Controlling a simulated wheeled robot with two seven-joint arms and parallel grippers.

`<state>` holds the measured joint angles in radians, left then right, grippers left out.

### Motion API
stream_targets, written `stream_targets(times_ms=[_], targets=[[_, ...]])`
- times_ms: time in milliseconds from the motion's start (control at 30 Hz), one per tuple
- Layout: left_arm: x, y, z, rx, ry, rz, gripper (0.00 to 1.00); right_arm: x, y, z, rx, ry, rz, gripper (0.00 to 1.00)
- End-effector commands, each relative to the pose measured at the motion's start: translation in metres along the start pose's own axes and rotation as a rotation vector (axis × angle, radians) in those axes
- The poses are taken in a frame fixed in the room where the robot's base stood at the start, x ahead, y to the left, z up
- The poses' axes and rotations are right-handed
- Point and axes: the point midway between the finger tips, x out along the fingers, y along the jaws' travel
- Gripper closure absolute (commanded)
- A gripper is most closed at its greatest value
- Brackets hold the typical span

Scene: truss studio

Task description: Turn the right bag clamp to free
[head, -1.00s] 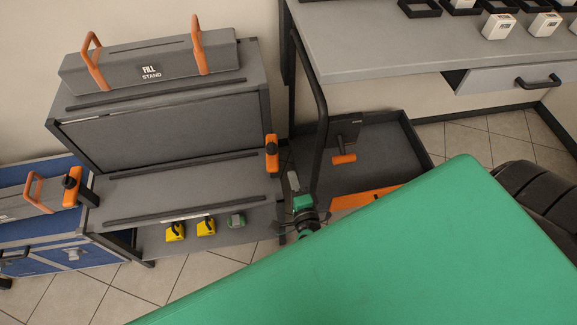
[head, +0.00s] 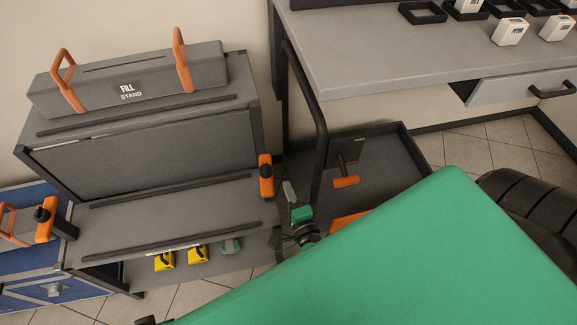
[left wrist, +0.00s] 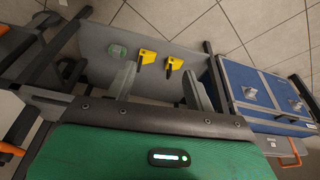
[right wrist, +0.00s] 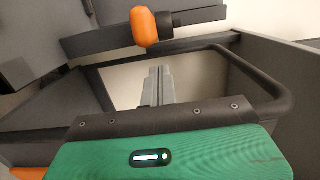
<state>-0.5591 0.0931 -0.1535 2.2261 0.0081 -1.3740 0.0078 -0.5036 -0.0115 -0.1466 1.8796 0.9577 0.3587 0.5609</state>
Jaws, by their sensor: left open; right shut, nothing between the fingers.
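The right bag clamp (head: 265,178) is an orange bar with a black knob at the stand's right front corner. The similar left clamp (head: 45,220) is at the left corner. The grey bag stand (head: 140,152) carries a FILL STAND box on top. My right gripper (head: 287,188) is shut and empty, just right of and below the right clamp in the head view, apart from it. My left gripper (left wrist: 160,85) is open and empty, facing the lower shelf.
A black bent tube (head: 308,100) stands just right of my right gripper. Behind it is a dark tray (head: 395,160) with an orange handle (head: 345,182). Yellow items (head: 164,261) sit on the low shelf. A grey table (head: 400,55) is at upper right, a blue cabinet (left wrist: 250,88) beside the stand.

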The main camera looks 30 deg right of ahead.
Motion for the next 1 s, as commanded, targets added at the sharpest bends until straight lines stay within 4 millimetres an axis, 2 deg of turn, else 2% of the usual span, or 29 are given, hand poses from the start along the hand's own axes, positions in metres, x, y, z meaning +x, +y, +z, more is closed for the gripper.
stream_targets(times_ms=[200,433,600,1000], targets=[[0.004,0.0,0.001,0.0,-0.005,0.0,0.46,0.039,-0.001,0.0,0.001,0.001,-0.002,1.0],[0.006,0.0,0.001,0.0,-0.007,-0.001,0.46,0.068,-0.001,0.0,0.0,0.0,-0.001,1.0],[0.007,0.0,0.001,0.0,-0.007,-0.001,0.46,0.075,0.0,0.0,0.0,0.001,0.0,1.0],[0.007,0.0,0.001,0.0,-0.007,0.0,0.46,0.077,0.0,0.0,-0.001,-0.005,-0.001,1.0]])
